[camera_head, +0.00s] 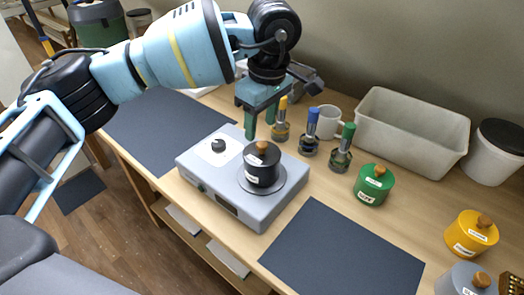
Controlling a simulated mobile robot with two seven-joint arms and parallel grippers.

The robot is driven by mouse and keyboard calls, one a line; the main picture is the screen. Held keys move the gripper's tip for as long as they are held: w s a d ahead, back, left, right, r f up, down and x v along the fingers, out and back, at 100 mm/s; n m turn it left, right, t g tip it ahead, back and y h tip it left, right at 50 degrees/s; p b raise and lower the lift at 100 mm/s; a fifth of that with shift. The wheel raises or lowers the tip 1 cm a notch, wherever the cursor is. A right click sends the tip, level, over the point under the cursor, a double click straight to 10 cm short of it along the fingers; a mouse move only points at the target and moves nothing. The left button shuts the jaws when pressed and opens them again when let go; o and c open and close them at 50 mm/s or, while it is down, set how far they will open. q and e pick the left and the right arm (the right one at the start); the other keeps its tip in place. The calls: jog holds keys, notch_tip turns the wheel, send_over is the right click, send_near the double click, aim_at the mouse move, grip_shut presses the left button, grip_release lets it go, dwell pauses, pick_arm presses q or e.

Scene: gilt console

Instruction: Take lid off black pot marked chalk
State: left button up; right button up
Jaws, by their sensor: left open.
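A black pot (261,175) sits on the round plate of a grey hot plate device (224,185). Its black lid (258,154) is on it, with a wooden knob (262,146) on top. White labels show on the pot and lid, but are too small to read. My left gripper (260,122) is open, with its green fingers pointing down. In the picture it is just above and behind the lid, apart from it and empty. My right gripper is not in view.
Three tools with yellow, blue and green handles (342,148) stand behind the pot, near a white mug (328,122). A green pot (373,184), yellow pot (470,235) and grey pot (466,281) stand to the right. Dark mats (342,250) lie clear. A grey bin (410,130) is behind.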

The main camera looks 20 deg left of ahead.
aim_at(262, 144)
pick_arm(q)
jog(key=shift+w+f+p, duration=0.2)
jog(key=shift+f+p, duration=0.1)
jog(key=shift+f, duration=2.25)
jog(key=shift+d, duration=0.1)
jog(key=shift+c, duration=0.4)
jog(key=c, duration=1)
